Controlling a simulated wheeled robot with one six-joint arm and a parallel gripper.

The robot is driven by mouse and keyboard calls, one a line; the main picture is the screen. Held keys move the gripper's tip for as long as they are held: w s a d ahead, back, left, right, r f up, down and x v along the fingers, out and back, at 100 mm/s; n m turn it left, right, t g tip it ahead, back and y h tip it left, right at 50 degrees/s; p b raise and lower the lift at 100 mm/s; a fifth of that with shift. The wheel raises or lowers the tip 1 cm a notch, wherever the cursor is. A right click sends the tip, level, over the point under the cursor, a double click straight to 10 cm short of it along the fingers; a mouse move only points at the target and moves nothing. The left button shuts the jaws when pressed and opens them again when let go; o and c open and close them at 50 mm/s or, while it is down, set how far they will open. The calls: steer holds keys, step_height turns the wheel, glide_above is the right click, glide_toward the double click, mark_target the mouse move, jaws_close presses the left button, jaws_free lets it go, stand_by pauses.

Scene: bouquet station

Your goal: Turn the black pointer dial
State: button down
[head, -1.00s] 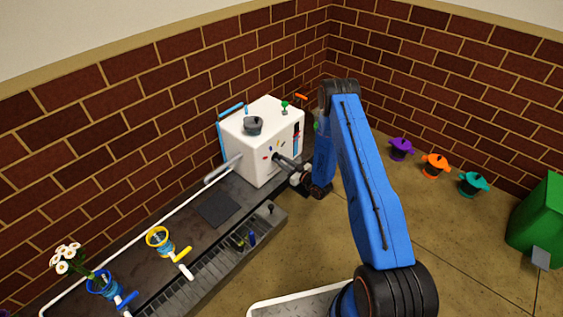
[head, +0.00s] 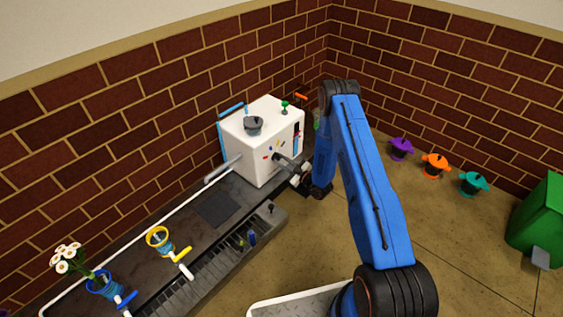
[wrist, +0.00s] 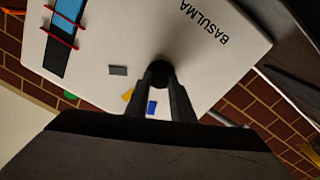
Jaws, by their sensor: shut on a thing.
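The black pointer dial (wrist: 160,72) sits on the front face of the white machine (head: 262,135). In the wrist view the machine face (wrist: 215,75) bears the word "BASULMA", and grey, yellow and blue marks lie beside the dial. My gripper (wrist: 164,84) is shut on the dial, one finger on each side of it. The fingers hide part of the dial, and I cannot tell which mark its pointer faces. In the head view my gripper (head: 282,159) reaches the machine's front from the right.
The machine stands on a dark bench with a dark square pad (head: 217,208). A yellow-rimmed holder (head: 158,238) and a vase of white flowers (head: 66,257) stand further left. Purple, orange and teal pots (head: 473,184) and a green bin (head: 540,220) are on the right.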

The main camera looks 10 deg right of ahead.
steer(key=c, duration=1.5)
jaws_free()
steer(key=shift+c, duration=0.2)
steer(key=shift+s+d, duration=0.1)
steer(key=v, duration=1.7)
steer(key=shift+s, duration=0.15)
